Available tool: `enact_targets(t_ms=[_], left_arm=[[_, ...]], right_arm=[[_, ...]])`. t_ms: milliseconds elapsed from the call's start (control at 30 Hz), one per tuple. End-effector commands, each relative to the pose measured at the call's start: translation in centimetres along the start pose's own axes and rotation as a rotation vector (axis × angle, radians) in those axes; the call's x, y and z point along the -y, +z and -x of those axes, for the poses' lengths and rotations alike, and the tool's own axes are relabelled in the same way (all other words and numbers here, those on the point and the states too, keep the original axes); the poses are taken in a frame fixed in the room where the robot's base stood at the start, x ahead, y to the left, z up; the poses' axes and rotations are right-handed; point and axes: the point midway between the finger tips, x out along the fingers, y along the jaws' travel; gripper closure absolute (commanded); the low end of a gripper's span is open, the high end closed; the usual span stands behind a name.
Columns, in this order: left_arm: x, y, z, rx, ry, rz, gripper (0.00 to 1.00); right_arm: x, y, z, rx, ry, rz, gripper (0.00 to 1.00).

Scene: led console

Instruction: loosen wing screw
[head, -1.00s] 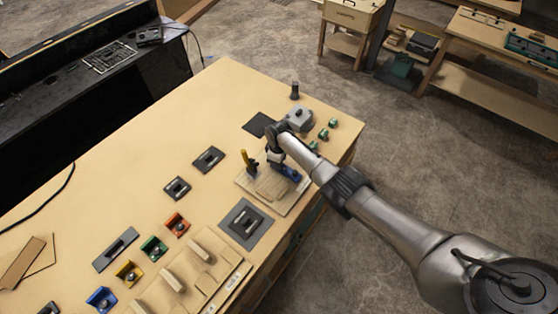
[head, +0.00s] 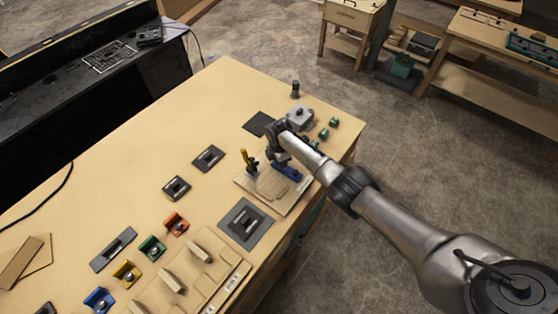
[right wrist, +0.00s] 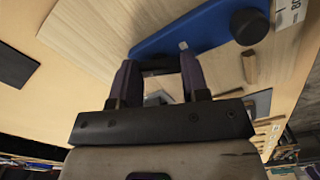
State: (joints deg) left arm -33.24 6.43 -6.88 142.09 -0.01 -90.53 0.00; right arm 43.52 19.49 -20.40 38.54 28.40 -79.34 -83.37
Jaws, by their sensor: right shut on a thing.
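A blue plate (head: 291,174) lies on a pale wooden board (head: 277,206) near the right edge of the workbench. In the right wrist view the blue plate (right wrist: 205,30) has a round black knob (right wrist: 249,26) at its right end and a small light peg. My right gripper (head: 276,164) is over the plate's left end in the head view. In the right wrist view its fingers (right wrist: 160,72) are shut on a dark bar (right wrist: 160,63), which seems to be the wing screw. Its lower part is hidden. My left gripper is out of view.
A grey square fixture (head: 245,223) and coloured brackets (head: 152,248) lie nearer. The bench's middle left is clear.

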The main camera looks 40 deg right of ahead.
Motion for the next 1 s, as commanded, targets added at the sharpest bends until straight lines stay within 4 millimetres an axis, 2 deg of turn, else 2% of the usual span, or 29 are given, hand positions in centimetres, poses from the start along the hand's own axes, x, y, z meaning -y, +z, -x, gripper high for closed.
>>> enact_targets(t_ms=[33, 500, 1000], left_arm=[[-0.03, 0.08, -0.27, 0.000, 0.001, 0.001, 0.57], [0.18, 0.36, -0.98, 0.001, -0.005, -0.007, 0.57], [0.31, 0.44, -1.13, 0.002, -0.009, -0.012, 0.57]], right_arm=[[0.20, 0.02, -0.49, 0.002, -0.003, 0.041, 0.82], [0.20, -0.03, -0.46, 0.000, -0.003, 0.341, 0.82], [0.21, -0.03, -0.40, 0.001, -0.004, 0.423, 0.82]])
